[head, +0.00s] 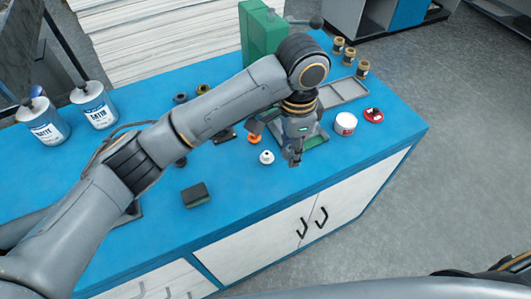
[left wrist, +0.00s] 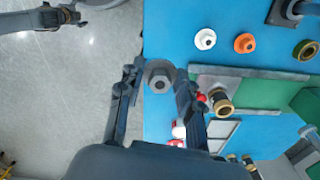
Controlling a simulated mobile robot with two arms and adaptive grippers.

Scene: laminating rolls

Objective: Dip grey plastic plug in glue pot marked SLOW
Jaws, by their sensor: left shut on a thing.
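My left gripper (head: 295,160) is shut on a grey plastic plug (left wrist: 160,76), a hexagonal-looking piece with a round hole, held between the fingertips in the left wrist view. In the head view the gripper hangs over the front right part of the blue bench, and the plug is hard to make out there. Three small brown jars (head: 349,56) with pale labels stand at the bench's back right; their lettering is too small to read, so I cannot tell which says SLOW. Part of my right arm (head: 500,272) shows at the lower right.
A white plug (head: 266,157) and an orange plug (head: 254,138) lie left of the gripper. A white tub (head: 345,124), a red item (head: 373,115) and a grey tray (head: 343,92) are to its right. A dark block (head: 195,194) and labelled cans (head: 95,108) stand left.

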